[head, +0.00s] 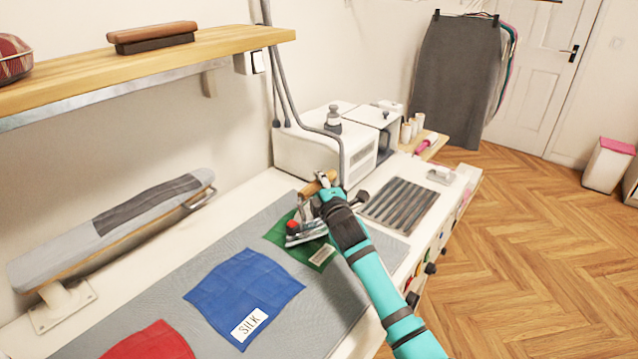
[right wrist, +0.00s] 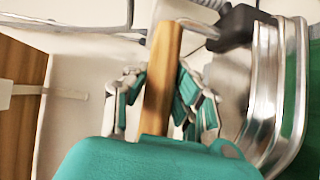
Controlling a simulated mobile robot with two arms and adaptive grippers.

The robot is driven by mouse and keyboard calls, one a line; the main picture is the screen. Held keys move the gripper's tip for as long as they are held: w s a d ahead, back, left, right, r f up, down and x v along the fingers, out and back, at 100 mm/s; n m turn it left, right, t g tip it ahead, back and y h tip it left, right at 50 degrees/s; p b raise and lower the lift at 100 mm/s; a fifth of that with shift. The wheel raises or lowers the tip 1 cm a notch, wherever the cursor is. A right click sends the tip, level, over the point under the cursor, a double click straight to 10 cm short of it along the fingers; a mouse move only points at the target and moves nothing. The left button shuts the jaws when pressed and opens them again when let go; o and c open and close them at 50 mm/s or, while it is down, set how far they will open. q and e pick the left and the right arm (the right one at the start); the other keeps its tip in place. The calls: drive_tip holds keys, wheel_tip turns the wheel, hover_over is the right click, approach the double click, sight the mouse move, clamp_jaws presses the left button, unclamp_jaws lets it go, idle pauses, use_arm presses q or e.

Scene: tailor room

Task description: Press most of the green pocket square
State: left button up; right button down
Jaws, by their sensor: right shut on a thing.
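The green pocket square (head: 281,233) lies on the grey pressing mat (head: 215,268), with a small label (head: 322,254) at its near right corner. A steam iron (head: 300,238) with a metal soleplate sits over the middle of the green square and hides part of it. I cannot tell whether the iron touches the cloth. My right gripper (head: 325,187) is shut on the iron's wooden handle. The right wrist view shows the handle (right wrist: 162,80) between the fingers and the shiny iron body (right wrist: 265,85) beside them. My left gripper is not in view.
A blue square (head: 240,285) labelled SILK and a red square (head: 150,343) lie nearer on the mat. A ribbed metal iron rest (head: 400,205) is right of the iron. A white steam station (head: 320,145) with a hose stands behind. A sleeve board (head: 120,228) is at left, under a wooden shelf (head: 140,62).

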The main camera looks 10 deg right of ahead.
drive_tip(key=shift+f+b, duration=0.7)
drive_tip(key=shift+b, duration=0.1)
idle(0.4)
drive_tip(key=shift+s+d+f+p, duration=0.1)
drive_tip(key=shift+s+d+p, duration=0.6)
drive_tip(key=shift+s+p, duration=0.3)
drive_tip(key=shift+s+d+f+p, duration=0.1)
drive_tip(key=shift+s+d+p, duration=0.65)
drive_tip(key=shift+s+p, duration=0.15)
drive_tip(key=shift+s+d+f+p, duration=0.1)
drive_tip(key=shift+s+d+p, duration=0.7)
drive_tip(key=shift+s, duration=0.2)
drive_tip(key=shift+w+a, duration=0.15)
drive_tip(key=shift+a, duration=0.05)
drive_tip(key=shift+w+a+r+b, duration=0.1)
drive_tip(key=shift+w+a+b, duration=0.9)
drive_tip(key=shift+w, duration=0.35)
drive_tip(key=shift+w+a+r+b, duration=0.1)
drive_tip(key=shift+w+a+b, duration=0.9)
drive_tip(key=shift+w, duration=0.35)
drive_tip(key=shift+a, duration=0.1)
drive_tip(key=shift+w+a, duration=0.1)
drive_tip(key=shift+w, duration=0.05)
